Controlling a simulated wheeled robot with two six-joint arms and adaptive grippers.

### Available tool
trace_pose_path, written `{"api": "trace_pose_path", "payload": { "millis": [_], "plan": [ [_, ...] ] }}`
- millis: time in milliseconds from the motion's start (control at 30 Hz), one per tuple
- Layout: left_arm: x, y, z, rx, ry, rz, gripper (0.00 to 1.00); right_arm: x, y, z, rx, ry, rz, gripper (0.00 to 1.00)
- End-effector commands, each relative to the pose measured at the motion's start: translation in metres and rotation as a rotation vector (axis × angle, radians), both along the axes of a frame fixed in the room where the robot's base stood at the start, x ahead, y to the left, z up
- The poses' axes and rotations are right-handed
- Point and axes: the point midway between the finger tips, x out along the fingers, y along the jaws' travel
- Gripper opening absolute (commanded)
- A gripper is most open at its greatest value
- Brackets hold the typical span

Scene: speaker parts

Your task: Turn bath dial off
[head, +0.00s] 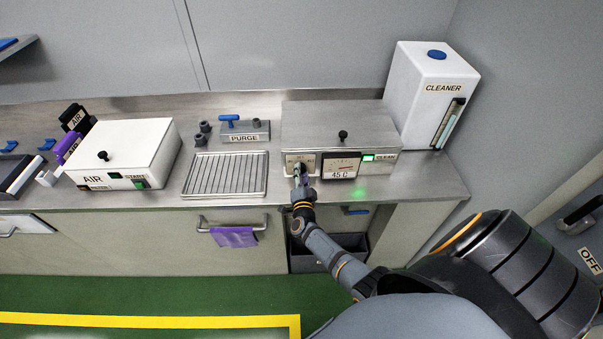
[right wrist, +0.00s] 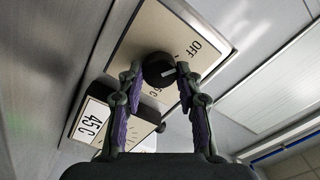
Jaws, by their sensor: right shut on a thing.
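The bath dial (right wrist: 158,68) is a black round knob with a short white mark, on a cream plate (right wrist: 150,35). The word OFF is printed on the plate, up and right of the knob in the right wrist view; I cannot tell exactly which label the mark points to. My right gripper (right wrist: 160,74) has its purple-padded fingers shut on the dial, one on each side. In the head view, the right gripper (head: 300,176) covers most of the dial on the front of the steel bath (head: 338,125). My left gripper is not in view.
A 45 C display (head: 341,167) and a green-lit CLEAN panel (head: 369,157) sit right of the dial. A white CLEANER tank (head: 425,90) stands behind right. A wire rack (head: 226,175), PURGE block (head: 243,131) and white AIR box (head: 127,152) are left. A purple cloth (head: 234,237) hangs below.

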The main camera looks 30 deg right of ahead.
Motion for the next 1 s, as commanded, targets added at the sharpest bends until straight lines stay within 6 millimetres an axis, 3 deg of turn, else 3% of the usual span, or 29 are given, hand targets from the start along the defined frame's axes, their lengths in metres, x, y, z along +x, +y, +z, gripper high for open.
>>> {"api": "trace_pose_path", "payload": {
  "millis": [400,433,567,867,1000],
  "plan": [
    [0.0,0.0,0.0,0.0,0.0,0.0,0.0,0.0,0.0,-0.001,-0.005,0.007,0.001,0.03],
    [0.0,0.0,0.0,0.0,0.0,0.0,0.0,0.0,0.0,-0.001,-0.005,0.007,0.001,0.39],
    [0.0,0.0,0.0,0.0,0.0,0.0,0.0,0.0,0.0,-0.001,-0.005,0.005,0.001,0.57],
    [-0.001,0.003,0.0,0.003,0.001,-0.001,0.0,-0.001,0.001,-0.001,-0.004,0.004,0.0,0.58],
    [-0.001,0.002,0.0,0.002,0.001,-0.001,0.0,-0.014,0.009,-0.002,-0.003,0.005,0.001,0.58]
  ]
}}
